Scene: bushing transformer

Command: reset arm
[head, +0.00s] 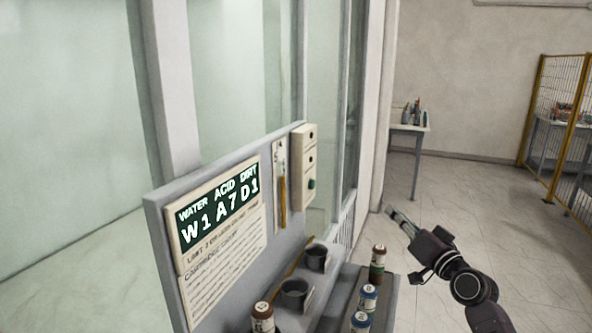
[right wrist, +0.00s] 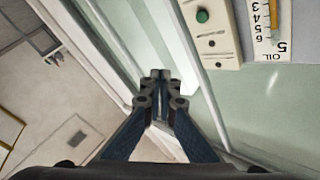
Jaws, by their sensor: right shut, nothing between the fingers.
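My right gripper (head: 397,216) is held in the air right of the panel and the shelf. In the right wrist view its fingertips (right wrist: 161,76) are together, with nothing between them. It touches nothing that I can see. My left gripper is in neither view.
A grey panel (head: 151,207) bears a sign (head: 216,213), an oil gauge (head: 281,185) and a control box (head: 305,167) with a green button. Black cups (head: 294,290) and several bottles (head: 367,298) stand below. A glass wall is behind. The floor (head: 540,290) at right is clear; a yellow fence (head: 570,110) stands beyond.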

